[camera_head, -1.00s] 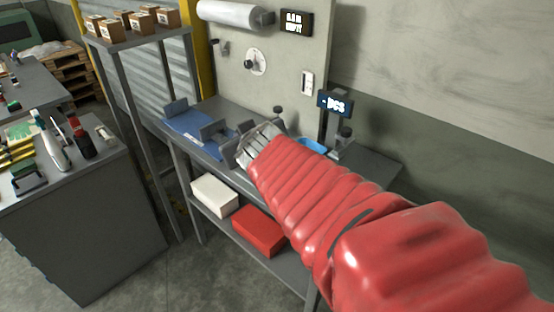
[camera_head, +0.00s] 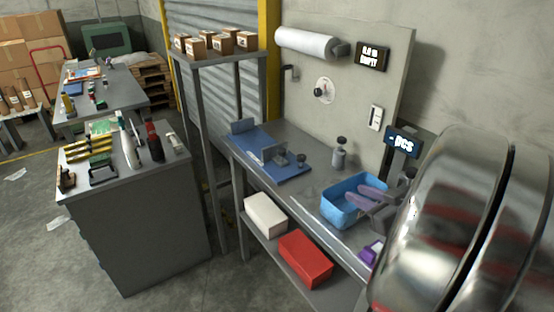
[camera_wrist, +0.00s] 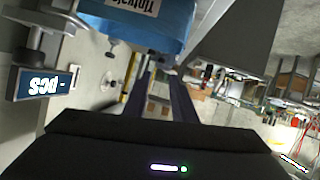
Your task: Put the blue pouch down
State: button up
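A blue open-topped container (camera_head: 350,198) sits on the grey bench near the display marked PCS. My gripper (camera_head: 370,194) is at its right end, with two grey-purple fingers apart over it. No separate blue pouch can be made out in the head view. Background shows between the fingers, and I see nothing clamped there.
The PCS display (camera_head: 403,141) stands close behind my gripper. A grey knobbed post (camera_head: 340,155) and a blue mat (camera_head: 255,143) with fixtures are to the left. A purple item (camera_head: 371,252) lies at the bench front. White (camera_head: 265,215) and red boxes (camera_head: 305,258) fill the lower shelf.

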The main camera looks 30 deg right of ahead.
jog(key=s+a+f+y, duration=0.1)
jog(key=s+f+y, duration=0.1)
jog(key=s, duration=0.3)
jog(key=shift+s+a+f, duration=0.15)
jog(key=shift+a+f, duration=0.05)
jog(key=shift+f, duration=0.3)
send_near(331, 204)
jog(key=shift+x, duration=2.45)
jog(key=shift+d, duration=0.15)
jog(key=shift+x, duration=2.6)
jog(key=shift+c, duration=0.7)
grip_shut()
